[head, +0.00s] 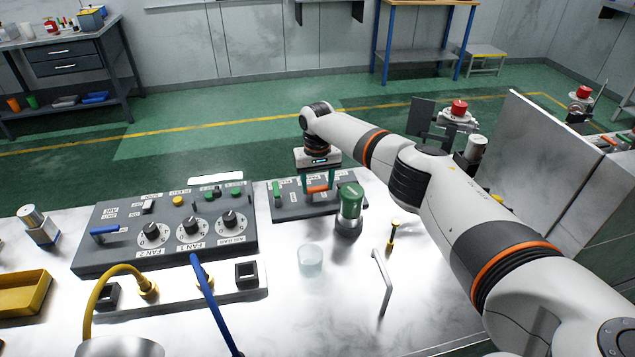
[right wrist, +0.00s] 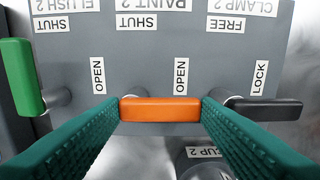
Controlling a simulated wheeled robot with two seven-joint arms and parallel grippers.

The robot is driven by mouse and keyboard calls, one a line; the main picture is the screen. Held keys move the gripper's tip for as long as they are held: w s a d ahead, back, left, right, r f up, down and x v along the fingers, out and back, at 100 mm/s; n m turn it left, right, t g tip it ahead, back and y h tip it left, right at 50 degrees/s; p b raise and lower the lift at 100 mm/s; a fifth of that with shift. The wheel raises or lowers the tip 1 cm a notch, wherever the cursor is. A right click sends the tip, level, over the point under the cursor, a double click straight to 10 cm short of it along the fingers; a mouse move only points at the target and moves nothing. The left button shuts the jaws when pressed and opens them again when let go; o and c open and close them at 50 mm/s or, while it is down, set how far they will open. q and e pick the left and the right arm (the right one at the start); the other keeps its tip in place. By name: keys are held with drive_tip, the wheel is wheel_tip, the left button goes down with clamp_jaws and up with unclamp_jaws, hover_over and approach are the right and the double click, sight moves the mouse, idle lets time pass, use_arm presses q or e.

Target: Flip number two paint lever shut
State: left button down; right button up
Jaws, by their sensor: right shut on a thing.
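The orange lever (right wrist: 160,109) belongs to the column labelled PAINT 2 (right wrist: 165,5) on the grey panel (right wrist: 150,55). It lies crosswise in the right wrist view, stretching from its pivot to below its OPEN label (right wrist: 181,77). Its SHUT label (right wrist: 137,22) is above the pivot end. My right gripper (right wrist: 160,105) is shut on this lever, with a green finger at each end. In the head view the lever (head: 317,189) shows between the fingers of my right gripper (head: 318,184). My left gripper is not in view.
A green lever (right wrist: 20,78) and a black lever (right wrist: 265,109) flank the orange one closely. A green-topped canister (head: 349,210) stands just in front of the panel. A clear cup (head: 311,260) and a larger control box (head: 165,228) are nearby.

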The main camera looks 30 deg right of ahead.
drive_tip(key=n+b, duration=0.2)
drive_tip(key=shift+w+f+n, duration=0.15)
drive_tip(key=shift+w+n, duration=0.15)
drive_tip(key=n, duration=0.1)
drive_tip(key=n+b, duration=0.1)
drive_tip(key=shift+w+n, duration=0.25)
drive_tip(key=shift+n, duration=0.15)
drive_tip(key=n+b, duration=0.2)
drive_tip(key=n, duration=0.1)
drive_tip(key=w+n+b, duration=0.1)
drive_tip(key=n, duration=0.1)
drive_tip(key=shift+a, duration=0.3)
drive_tip(key=n, duration=0.1)
drive_tip(key=n+b, duration=0.1)
drive_tip(key=n, duration=0.2)
drive_tip(key=shift+w+a+b, duration=0.2)
drive_tip(key=shift+a+b, duration=0.05)
drive_tip(key=shift+b, duration=0.1)
drive_tip(key=shift+w+a+r+n+b, duration=0.1)
drive_tip(key=shift+a+r+n+b, duration=0.1)
drive_tip(key=shift+n, duration=0.6)
drive_tip(key=shift+w+a+r+n+b, duration=0.1)
drive_tip(key=shift+n+b, duration=0.1)
drive_tip(key=shift+n, duration=0.9)
drive_tip(key=o, duration=0.7)
